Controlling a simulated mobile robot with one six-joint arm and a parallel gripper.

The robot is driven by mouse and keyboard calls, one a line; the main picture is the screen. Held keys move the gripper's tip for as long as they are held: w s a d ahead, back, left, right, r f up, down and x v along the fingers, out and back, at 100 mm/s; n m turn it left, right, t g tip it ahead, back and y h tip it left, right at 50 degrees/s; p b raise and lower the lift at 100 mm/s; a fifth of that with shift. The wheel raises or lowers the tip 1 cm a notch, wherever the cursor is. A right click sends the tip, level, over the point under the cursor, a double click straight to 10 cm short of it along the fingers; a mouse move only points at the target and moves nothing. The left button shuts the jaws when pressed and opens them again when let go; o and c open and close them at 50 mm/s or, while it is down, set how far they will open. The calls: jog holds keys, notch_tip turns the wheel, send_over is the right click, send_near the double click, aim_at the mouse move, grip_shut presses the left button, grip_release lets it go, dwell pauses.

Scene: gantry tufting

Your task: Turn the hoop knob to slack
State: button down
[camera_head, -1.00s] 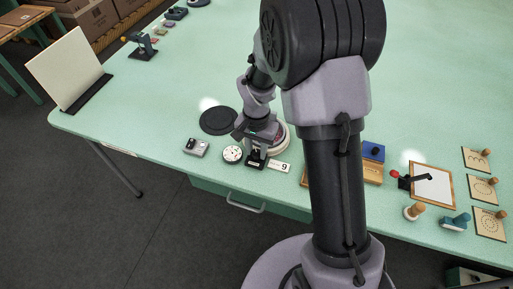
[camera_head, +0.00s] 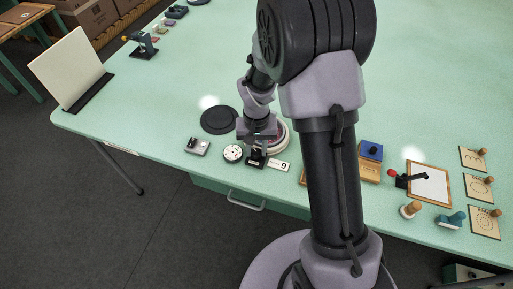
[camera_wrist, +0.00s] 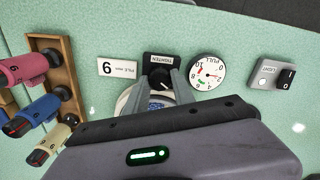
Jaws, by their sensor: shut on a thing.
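In the head view my gripper (camera_head: 256,146) is down at the knob's black base (camera_head: 255,161). The round hoop (camera_head: 283,137) is just behind it, mostly hidden by my wrist; a bit of its pale rim and blue inside shows under my fingers in the wrist view (camera_wrist: 130,98). The white PULL gauge (camera_wrist: 208,72) is beside the knob.
A LIGHT switch (camera_wrist: 272,76) is past the gauge. A wooden rack (camera_wrist: 50,62) holds pink, blue and yellow handled tools. A black disc (camera_head: 218,120) lies behind the gauge.

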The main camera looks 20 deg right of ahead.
aim_at(257, 151)
jog(key=c, duration=1.1)
grip_release()
jog(key=shift+o, duration=0.2)
notch_tip(257, 151, up, 17)
jog(key=p, duration=0.6)
jog(key=shift+r+p, duration=0.2)
jog(key=shift+p, duration=0.1)
